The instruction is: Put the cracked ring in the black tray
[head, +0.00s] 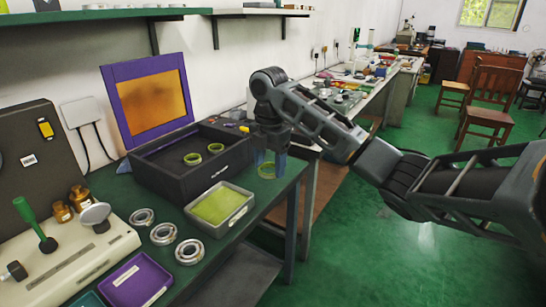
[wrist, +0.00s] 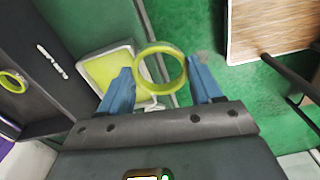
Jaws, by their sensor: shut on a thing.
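My gripper (head: 270,153) is shut on a yellow-green ring (head: 267,171) and holds it past the right side of the black box-like tray (head: 158,184). In the wrist view the ring (wrist: 139,66) sits between the blue fingertips (wrist: 163,80). I cannot make out a crack on it. The black tray also shows at the left of the wrist view (wrist: 60,95). Two more yellow-green rings (head: 193,159) (head: 215,148) lie inside the tray, apart from each other.
A pale tray with a yellow-green pad (head: 240,214) stands in front of the black tray. Several metal bearings (head: 163,234) lie left of it, near a purple tray (head: 138,281). A purple-framed orange panel (head: 150,102) stands behind. The bench's right edge is close to my gripper.

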